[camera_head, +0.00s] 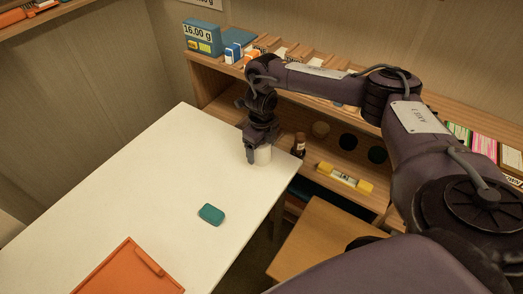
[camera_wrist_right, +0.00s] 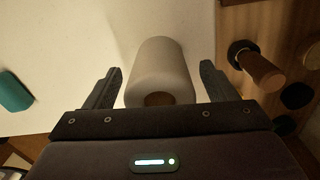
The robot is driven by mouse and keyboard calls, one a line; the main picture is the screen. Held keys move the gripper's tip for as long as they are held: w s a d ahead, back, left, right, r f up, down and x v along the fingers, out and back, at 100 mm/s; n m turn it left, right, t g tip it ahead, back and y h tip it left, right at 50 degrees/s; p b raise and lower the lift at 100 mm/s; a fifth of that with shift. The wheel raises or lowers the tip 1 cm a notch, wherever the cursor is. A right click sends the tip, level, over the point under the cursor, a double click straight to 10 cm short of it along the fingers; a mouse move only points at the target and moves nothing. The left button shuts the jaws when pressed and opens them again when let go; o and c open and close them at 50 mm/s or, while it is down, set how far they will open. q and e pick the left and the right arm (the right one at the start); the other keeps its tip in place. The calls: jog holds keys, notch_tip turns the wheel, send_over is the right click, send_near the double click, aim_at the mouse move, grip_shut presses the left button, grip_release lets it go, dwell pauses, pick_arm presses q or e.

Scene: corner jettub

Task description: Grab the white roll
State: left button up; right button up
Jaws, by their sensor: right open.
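The white roll (camera_head: 262,156) stands upright on the white table near its right edge. In the right wrist view the white roll (camera_wrist_right: 160,72) lies between the two open fingers, with a visible gap on each side. My right gripper (camera_head: 256,150) reaches down over the roll and hides part of it; in the wrist view my right gripper (camera_wrist_right: 162,85) is open, with nothing clamped. The left gripper is not in view.
A teal block (camera_head: 211,214) and an orange tray (camera_head: 128,270) lie on the white table (camera_head: 150,175). The table's left and middle are mostly clear.

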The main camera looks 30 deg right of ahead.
jog(key=shift+f, duration=0.3)
jog(key=c, duration=1.1)
jog(key=shift+r, duration=0.1)
